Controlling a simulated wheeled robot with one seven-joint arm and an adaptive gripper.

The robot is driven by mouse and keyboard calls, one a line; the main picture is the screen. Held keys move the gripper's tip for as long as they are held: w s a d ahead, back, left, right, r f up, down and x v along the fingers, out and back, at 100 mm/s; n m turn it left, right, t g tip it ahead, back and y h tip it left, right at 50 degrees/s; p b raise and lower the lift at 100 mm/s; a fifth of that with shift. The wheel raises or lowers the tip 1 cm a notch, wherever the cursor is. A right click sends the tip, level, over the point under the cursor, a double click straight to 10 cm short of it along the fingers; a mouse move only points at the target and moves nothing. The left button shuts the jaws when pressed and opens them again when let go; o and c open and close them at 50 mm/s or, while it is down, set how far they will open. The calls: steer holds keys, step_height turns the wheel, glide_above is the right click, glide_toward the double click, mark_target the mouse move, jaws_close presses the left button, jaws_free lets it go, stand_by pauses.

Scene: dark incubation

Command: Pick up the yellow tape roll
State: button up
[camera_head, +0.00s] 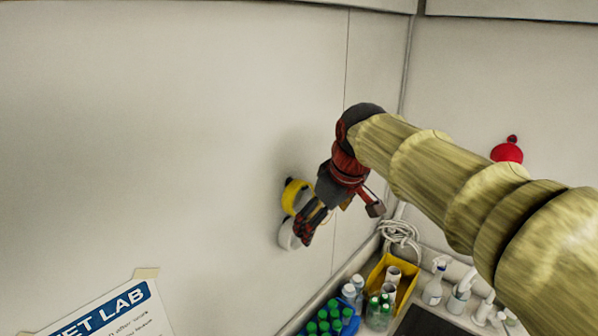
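The yellow tape roll (292,193) hangs against the pale wall, near the middle of the head view. My gripper (303,232) reaches in from the right and points down and to the left, with its fingers just below and right of the yellow roll. The fingers overlap the roll's lower right side in the picture, so that part is hidden. Whether they touch it cannot be told. The fingers look close together, but the gap between them is not clear.
A white roll (287,236) hangs just below the yellow one, partly behind my fingertips. Below right are a blue rack of green-capped bottles (349,327), a yellow bin (375,273), spray bottles (433,289) and a coiled white hose (401,232). The wall at left is clear above a sign (115,312).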

steer(key=n+p, duration=0.2)
steer(key=p, duration=0.2)
glide_toward(298, 208)
steer(key=shift+s+d+r, duration=0.25)
steer(key=shift+s+r, duration=0.1)
steer(key=shift+w+a+f, duration=0.1)
steer(key=shift+w, duration=0.1)
steer(key=p+x, duration=0.2)
steer(key=x, duration=0.5)
steer(key=shift+w+a+f, duration=0.1)
steer(key=shift+w+f, duration=0.05)
steer(key=shift+w, duration=0.1)
steer(key=shift+c, duration=0.5)
steer(key=c, duration=1.1)
steer(key=shift+c, duration=0.5)
